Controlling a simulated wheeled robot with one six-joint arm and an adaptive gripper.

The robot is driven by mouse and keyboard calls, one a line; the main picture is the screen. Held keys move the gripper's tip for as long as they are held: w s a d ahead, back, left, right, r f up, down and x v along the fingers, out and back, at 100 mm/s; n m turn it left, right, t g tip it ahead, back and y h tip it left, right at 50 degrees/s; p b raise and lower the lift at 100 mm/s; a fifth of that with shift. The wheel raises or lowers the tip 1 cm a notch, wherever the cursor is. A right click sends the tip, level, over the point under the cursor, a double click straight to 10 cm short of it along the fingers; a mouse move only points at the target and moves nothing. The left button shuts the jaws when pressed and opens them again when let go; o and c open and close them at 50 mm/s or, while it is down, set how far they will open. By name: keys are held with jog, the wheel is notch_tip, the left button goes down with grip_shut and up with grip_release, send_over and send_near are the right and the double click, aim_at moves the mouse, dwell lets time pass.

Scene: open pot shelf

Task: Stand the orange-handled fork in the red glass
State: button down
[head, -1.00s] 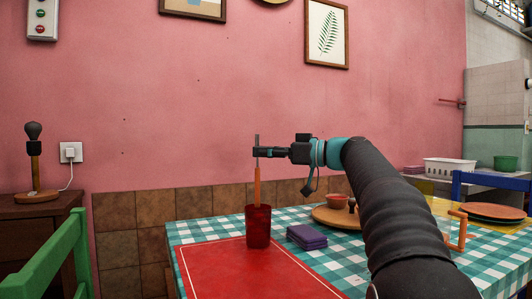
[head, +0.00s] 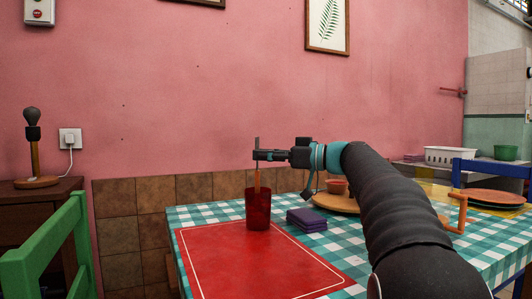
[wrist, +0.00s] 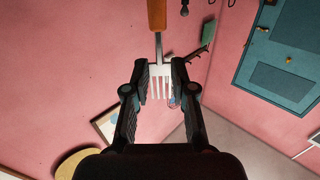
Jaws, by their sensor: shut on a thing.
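The orange-handled fork (head: 257,178) hangs upright in my gripper (head: 258,155), handle down and metal end up. In the wrist view, its tines (wrist: 160,82) lie between my two fingers (wrist: 160,90), with the orange handle (wrist: 157,14) beyond them. My gripper is shut on the metal part. The red glass (head: 258,212) stands upright directly below my gripper. The handle's lower end passes below the glass's rim line and is hidden there; it looks to be inside. My fingers are clear above the rim.
The glass stands by the back edge of a red mat (head: 250,265) on a checked table. Purple folded cloths (head: 306,218) lie just right of it.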

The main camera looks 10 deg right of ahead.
jog(key=c, duration=0.9)
grip_release()
jog(key=v, duration=1.2)
